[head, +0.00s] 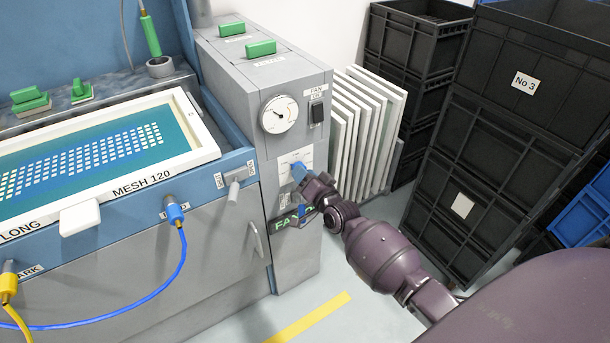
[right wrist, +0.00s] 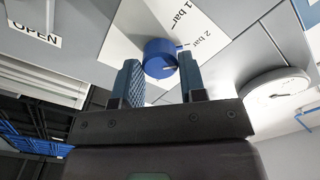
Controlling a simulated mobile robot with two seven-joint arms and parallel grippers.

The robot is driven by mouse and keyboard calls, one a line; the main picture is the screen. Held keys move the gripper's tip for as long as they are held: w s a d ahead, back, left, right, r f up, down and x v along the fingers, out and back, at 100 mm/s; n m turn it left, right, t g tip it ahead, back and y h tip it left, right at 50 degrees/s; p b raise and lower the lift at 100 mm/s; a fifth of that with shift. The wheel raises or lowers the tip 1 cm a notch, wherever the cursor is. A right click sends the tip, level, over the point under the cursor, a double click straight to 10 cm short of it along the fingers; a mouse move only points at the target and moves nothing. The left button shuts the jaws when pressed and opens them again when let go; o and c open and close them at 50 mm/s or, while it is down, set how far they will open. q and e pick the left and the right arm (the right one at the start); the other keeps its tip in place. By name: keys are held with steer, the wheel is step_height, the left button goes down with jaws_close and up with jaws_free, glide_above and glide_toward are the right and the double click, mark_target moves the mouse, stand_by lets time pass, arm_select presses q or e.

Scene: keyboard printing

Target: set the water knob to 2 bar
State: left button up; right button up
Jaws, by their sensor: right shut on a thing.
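The blue water knob (right wrist: 158,57) sits on a white plate (right wrist: 125,48) with "1 bar" and "2 bar" labels, on the front of the grey cabinet. In the right wrist view it is between the two fingers of my right gripper (right wrist: 160,64), which is shut on it. A small white mark shows on the knob; which label it points at is not clear. In the head view the right gripper (head: 303,176) partly covers the knob (head: 298,171). A round gauge (head: 280,114) is above, its needle pointing up and left. My left gripper is not in view.
A black fan switch (head: 317,112) is right of the gauge. A grey handle (head: 254,239) is to the lower left. White panels (head: 375,105) lean to the right of the cabinet, and stacked black crates (head: 490,185) stand beyond. The screen frame (head: 205,146) is at left.

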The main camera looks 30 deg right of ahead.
steer(key=o, duration=0.9)
steer(key=shift+o, duration=0.2)
steer(key=s+p, duration=0.1)
steer(key=s, duration=0.9)
steer(key=shift+s+p, duration=0.35)
steer(key=shift+s, duration=0.05)
